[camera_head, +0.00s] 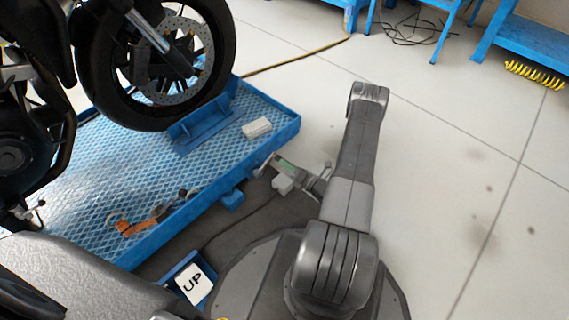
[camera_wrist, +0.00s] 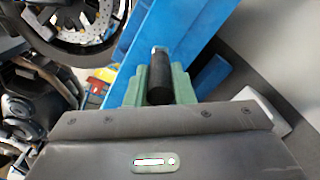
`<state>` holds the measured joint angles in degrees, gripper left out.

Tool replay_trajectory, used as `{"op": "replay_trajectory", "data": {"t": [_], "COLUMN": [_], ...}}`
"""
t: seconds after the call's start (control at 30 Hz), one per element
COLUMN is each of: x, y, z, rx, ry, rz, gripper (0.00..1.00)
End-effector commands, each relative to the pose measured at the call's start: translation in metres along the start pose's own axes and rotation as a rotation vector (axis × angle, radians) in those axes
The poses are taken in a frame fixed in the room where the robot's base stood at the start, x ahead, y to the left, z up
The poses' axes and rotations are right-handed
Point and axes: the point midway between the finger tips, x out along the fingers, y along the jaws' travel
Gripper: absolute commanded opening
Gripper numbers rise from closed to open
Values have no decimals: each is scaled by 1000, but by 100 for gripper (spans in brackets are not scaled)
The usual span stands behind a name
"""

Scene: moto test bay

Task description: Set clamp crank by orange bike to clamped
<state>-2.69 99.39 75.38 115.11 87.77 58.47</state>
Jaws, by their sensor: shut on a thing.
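My gripper (camera_head: 275,162) is at the right edge of the blue lift platform (camera_head: 283,131), below the front wheel. In the wrist view its green fingers (camera_wrist: 160,84) are shut around the black grip of the clamp crank (camera_wrist: 159,72), which has a pale metal tip. In the head view the crank is small, and I cannot tell its angle. A motorcycle with a black front wheel (camera_head: 97,75) stands on the platform. It also shows in the wrist view (camera_wrist: 57,48). The parts in view are black and grey, with no orange paint visible.
A blue wheel chock (camera_head: 205,125) and a white block (camera_head: 257,128) sit on the platform. Orange tools (camera_head: 135,226) lie at its near edge. An "UP" sign (camera_head: 194,284) is at lower left. Blue benches (camera_head: 520,45) stand at the back right. The floor to the right is clear.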

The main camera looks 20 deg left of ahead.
Motion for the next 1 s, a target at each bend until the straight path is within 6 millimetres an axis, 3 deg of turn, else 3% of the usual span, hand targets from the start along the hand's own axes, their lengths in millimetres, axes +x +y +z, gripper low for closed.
{"op": "replay_trajectory", "data": {"t": [0.4, 1.0], "x": [0, 0], "y": [-29, -40], "z": [-12, -20], "rx": [320, 315], "ry": [1, 3], "rz": [0, -1], "gripper": [0, 0]}}
